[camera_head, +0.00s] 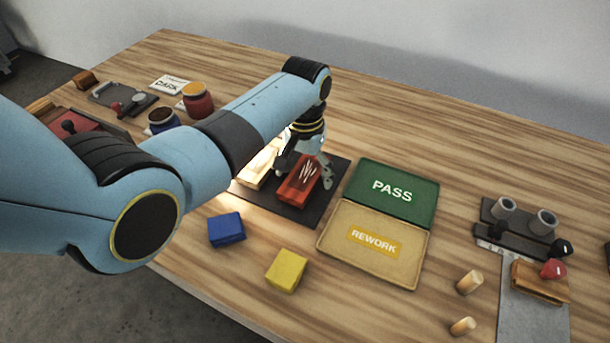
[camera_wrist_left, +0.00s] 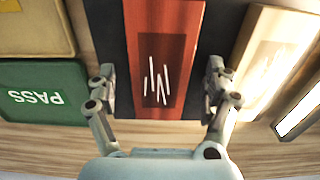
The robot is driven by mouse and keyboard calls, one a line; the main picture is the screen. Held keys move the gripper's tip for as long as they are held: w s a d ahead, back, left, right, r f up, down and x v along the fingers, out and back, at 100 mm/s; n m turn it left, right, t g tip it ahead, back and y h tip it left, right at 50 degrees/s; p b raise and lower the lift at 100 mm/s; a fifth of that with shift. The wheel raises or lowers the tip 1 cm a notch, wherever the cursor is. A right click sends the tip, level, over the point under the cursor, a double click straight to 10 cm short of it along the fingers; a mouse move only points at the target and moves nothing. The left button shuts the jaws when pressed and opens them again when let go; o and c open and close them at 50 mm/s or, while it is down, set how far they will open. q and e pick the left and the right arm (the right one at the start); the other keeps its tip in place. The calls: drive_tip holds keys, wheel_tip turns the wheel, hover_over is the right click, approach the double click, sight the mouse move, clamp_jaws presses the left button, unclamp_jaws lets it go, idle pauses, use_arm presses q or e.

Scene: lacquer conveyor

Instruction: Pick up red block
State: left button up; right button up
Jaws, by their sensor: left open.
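The red block (camera_head: 299,188) lies on a dark mat (camera_head: 292,209) near the middle of the table, with white streaks on its top. In the left wrist view the red block (camera_wrist_left: 160,60) lies between the two fingers. My left gripper (camera_head: 307,176) is open above the block, its fingers spread to either side. It also shows in the left wrist view (camera_wrist_left: 160,85), with a gap between each fingertip and the block. My right gripper does not show.
A pale lit block or panel (camera_head: 259,165) stands beside the red block. A green PASS tray (camera_head: 408,217) and a tan REWORK tray (camera_head: 405,283) lie to the right. A blue block (camera_head: 227,229) and a yellow block (camera_head: 286,271) lie in front.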

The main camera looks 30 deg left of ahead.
use_arm(q)
drive_tip(key=shift+c, duration=0.4)
drive_tip(key=c, duration=1.3)
drive_tip(key=shift+o, duration=0.2)
drive_tip(key=shift+r, duration=0.15)
